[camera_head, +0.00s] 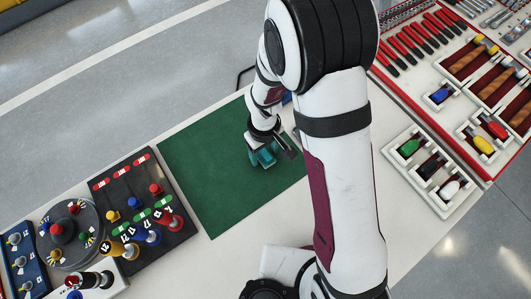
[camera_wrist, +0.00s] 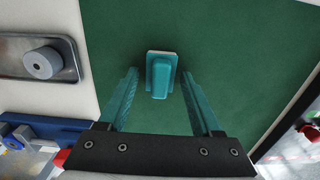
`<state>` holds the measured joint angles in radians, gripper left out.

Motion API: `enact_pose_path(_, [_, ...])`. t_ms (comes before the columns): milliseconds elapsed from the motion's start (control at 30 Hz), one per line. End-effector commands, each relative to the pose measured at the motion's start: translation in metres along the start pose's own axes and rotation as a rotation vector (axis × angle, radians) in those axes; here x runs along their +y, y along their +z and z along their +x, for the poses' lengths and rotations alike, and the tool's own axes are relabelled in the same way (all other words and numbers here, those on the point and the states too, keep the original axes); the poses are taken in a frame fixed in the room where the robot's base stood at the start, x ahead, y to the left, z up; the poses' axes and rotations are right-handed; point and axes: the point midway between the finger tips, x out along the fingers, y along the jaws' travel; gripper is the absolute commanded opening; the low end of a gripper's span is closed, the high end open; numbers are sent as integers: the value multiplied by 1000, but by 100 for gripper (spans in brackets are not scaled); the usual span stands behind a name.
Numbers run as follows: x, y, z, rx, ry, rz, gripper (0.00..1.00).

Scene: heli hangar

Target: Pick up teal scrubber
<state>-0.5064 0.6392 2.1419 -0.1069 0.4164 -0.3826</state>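The teal scrubber (camera_wrist: 160,76) lies on the green mat (camera_wrist: 240,60) in the wrist view, with a pale base edge showing around its teal handle. My gripper (camera_wrist: 162,92) has two teal fingers spread wide apart, one to each side of the scrubber, with clear mat between. Nothing is held. I cannot tell the exact height of the fingers above the mat. In the head view, my gripper (camera_head: 268,157) is over the right part of the green mat (camera_head: 205,185), and the scrubber cannot be told apart from the teal fingers there.
A metal plate with a round grey knob (camera_wrist: 40,63) is at the left in the wrist view. In the head view, a dark panel with coloured knobs (camera_head: 143,205) stands left of the mat. A white tray with bottles (camera_head: 430,170) and a red-edged tool tray (camera_head: 480,80) are at right. The mat's left part is clear.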

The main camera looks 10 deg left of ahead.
Motion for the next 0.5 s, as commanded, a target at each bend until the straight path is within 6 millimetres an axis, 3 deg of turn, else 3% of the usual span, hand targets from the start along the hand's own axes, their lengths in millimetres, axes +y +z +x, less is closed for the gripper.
enact_pose_path(33, [0, 0, 0, 0, 0, 0, 55])
enact_pose_path(333, [0, 0, 0, 0, 0, 0, 1])
enact_pose_path(500, [0, 0, 0, 0, 0, 0, 0])
